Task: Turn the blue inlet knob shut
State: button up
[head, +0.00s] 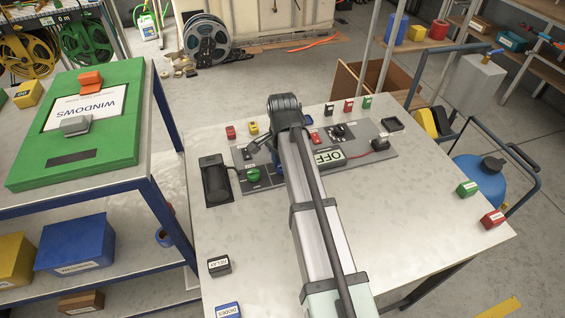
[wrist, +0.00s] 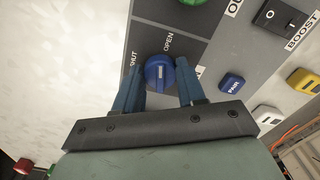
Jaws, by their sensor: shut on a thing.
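The blue inlet knob (wrist: 158,76) sits on the dark grey panel in the wrist view, with a pale mark on its face. The word OPEN is printed above it to the right and SHUT to its left, partly covered by a finger. My gripper (wrist: 160,70) has one blue finger on each side of the knob and is shut on it. In the head view the knob is hidden behind my arm.
A green WINDOWS board (head: 112,145) lies on the left bench.

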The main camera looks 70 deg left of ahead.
jog(key=n, duration=1.1)
jog(key=shift+w, duration=0.1)
jog(key=shift+n, duration=1.9)
jog(key=o, duration=1.1)
jog(key=shift+c, duration=0.2)
jog(key=shift+r, duration=0.1)
notch_tip(320, 180, up, 14)
jog(key=shift+f, duration=0.2)
